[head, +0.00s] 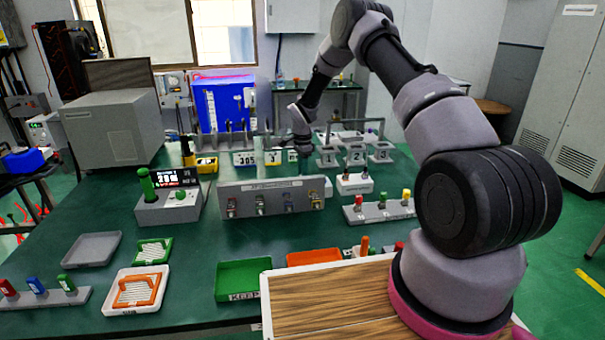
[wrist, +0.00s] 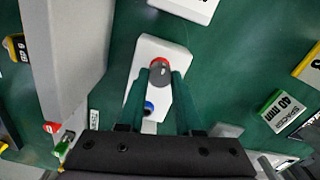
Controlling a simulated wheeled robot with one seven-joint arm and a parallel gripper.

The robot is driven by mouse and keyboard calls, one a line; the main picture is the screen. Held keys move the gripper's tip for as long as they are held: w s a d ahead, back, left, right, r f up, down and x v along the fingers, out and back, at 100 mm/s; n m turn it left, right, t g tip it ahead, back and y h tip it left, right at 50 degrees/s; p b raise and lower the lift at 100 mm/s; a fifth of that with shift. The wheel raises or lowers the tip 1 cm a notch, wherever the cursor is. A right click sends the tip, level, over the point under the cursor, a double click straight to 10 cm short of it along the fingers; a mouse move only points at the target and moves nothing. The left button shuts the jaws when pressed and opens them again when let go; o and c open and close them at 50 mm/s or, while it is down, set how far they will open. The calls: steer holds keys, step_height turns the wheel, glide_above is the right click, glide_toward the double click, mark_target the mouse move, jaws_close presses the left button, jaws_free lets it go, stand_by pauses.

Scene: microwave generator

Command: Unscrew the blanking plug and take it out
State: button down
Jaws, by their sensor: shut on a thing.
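In the wrist view my gripper (wrist: 164,80) points at a white block (wrist: 146,52). Its two dark fingers close on a grey round-topped plug with a red ring (wrist: 159,68), which I take to be the blanking plug. The plug's base is at the block, and I cannot tell whether it is still seated. A blue round part (wrist: 149,107) shows on the same block, partly between the fingers. In the head view my gripper (head: 303,152) reaches down behind the grey upright panel (head: 270,187), which hides the fingertips and plug.
The grey panel (wrist: 62,55) stands close on the left in the wrist view. Another white block (wrist: 188,6) is at the top. A green 40 mm spacer (wrist: 281,112) lies to the right. A green KEEP tray (head: 243,278) and an orange tray (head: 314,257) sit in front.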

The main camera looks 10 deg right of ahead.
steer(key=n, duration=0.7)
steer(key=shift+n, duration=0.4)
steer(key=n, duration=0.3)
steer(key=shift+n, duration=0.3)
steer(key=n, duration=0.3)
steer(key=shift+n, duration=0.4)
steer(key=n, duration=1.3)
steer(key=shift+n, duration=0.4)
